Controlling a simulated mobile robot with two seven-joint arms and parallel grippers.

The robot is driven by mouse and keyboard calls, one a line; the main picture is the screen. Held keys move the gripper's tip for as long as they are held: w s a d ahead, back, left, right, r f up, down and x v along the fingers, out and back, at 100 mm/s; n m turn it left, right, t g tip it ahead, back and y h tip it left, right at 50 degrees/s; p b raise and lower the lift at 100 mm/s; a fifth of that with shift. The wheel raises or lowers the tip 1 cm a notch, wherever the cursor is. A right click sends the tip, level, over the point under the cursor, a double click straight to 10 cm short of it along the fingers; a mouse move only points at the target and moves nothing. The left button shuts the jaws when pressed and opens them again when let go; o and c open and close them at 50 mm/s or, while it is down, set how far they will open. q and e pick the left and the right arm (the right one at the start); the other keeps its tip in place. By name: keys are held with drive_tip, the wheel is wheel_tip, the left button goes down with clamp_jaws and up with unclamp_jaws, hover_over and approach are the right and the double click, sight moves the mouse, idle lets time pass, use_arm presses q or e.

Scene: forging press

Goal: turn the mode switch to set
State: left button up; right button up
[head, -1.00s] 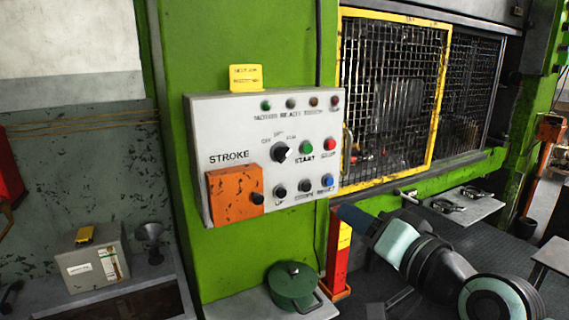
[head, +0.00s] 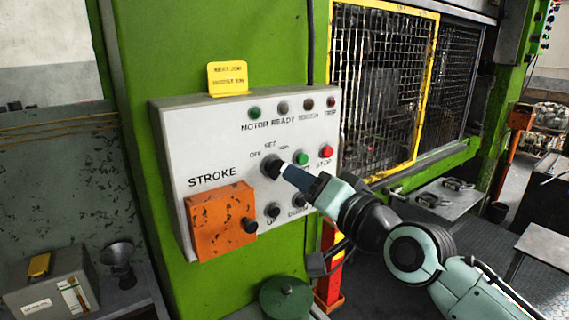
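The mode switch (head: 270,165) is a round dark knob on the grey control panel (head: 190,130), below the labels OFF, SET and RUN. My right gripper (head: 284,171) is at the knob, reaching in from the lower right. Its dark blue fingers hide the knob's right part, so I cannot read where the pointer stands. I cannot tell whether the fingers touch or grip the knob, or how far apart they are. My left gripper is not in view.
A green button (head: 302,159) and a red button (head: 326,152) sit close right of the switch. An orange box (head: 220,225) with a black knob juts out at lower left. A yellow sign (head: 228,78) tops the panel. A green pot (head: 286,300) stands below.

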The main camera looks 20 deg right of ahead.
sight(282, 169)
drive_tip(key=p+x, duration=0.1)
drive_tip(key=x, duration=0.4)
drive_tip(key=shift+w+a, duration=0.1)
drive_tip(key=shift+w, duration=0.3)
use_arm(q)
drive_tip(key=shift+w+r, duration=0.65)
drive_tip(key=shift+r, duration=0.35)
use_arm(e)
drive_tip(key=shift+s, duration=0.1)
clamp_jaws()
